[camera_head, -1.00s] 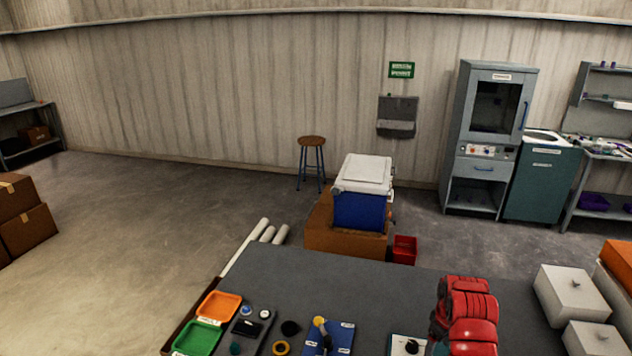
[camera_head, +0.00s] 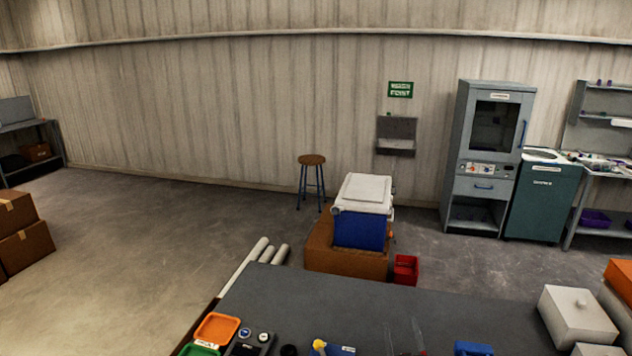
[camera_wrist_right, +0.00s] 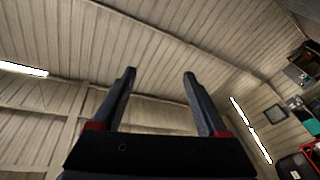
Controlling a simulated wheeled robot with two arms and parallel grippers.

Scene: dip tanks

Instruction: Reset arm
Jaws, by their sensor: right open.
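My right gripper (camera_wrist_right: 159,76) shows in the right wrist view. Its two dark fingers stand well apart with nothing between them, and behind them are only the ribbed wall and roof panels. In the head view only faint streaks show near the bottom edge, where I cannot make out the gripper clearly. My left gripper is in neither view.
A dark grey table (camera_head: 350,300) fills the lower middle. An orange tray (camera_head: 217,328), a green tray (camera_head: 200,350) and a blue item (camera_head: 472,348) are along its near edge. Pale boxes (camera_head: 578,315) stand at right. A blue-and-white cooler (camera_head: 362,222) is beyond.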

